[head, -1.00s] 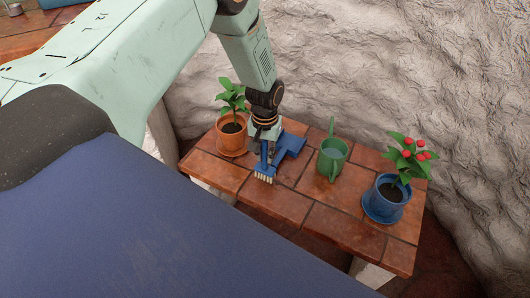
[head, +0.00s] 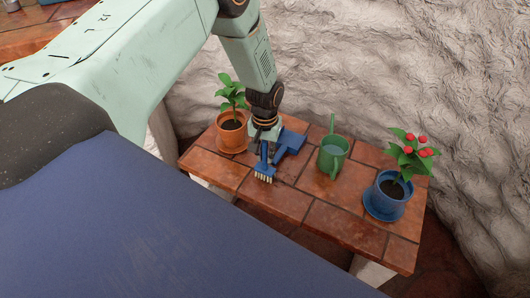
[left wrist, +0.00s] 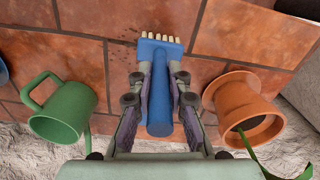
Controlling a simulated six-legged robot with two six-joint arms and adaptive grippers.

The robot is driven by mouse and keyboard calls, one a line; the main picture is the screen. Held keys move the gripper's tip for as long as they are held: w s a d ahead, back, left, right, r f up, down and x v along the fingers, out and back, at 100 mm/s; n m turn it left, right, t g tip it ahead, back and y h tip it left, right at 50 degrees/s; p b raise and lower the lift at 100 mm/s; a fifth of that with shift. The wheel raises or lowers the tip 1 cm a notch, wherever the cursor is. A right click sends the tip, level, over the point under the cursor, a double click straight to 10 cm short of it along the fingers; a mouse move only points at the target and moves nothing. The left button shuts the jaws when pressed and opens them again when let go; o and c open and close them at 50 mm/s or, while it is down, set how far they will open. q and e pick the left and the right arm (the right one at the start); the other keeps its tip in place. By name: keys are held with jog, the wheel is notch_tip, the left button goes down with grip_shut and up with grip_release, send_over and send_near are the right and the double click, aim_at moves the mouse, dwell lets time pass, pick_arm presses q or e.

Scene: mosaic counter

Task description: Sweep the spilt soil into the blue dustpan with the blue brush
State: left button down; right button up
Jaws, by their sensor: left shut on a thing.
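My left gripper (head: 264,146) is shut on the handle of the blue brush (head: 264,169), close above the tiled counter. The left wrist view shows the brush (left wrist: 160,95) between both fingers, its pale bristles pointing away from the gripper. The blue dustpan (head: 290,142) lies on the counter just right of the gripper in the head view; I cannot make it out in the left wrist view. Small dark specks of spilt soil (left wrist: 125,43) lie on the tiles beside the bristles in the left wrist view. They are too small to make out clearly in the head view. My right gripper is not in view.
An orange pot (head: 231,134) with a leafy plant stands left of the brush. A green watering can (head: 332,158) stands right of the dustpan. A blue pot (head: 388,192) with a red-flowered plant stands farther right. The counter's front right tiles (head: 320,222) are clear. A rough wall rises behind.

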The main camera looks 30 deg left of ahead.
pick_arm(q)
jog(key=shift+f, duration=0.25)
jog(key=shift+d, duration=0.15)
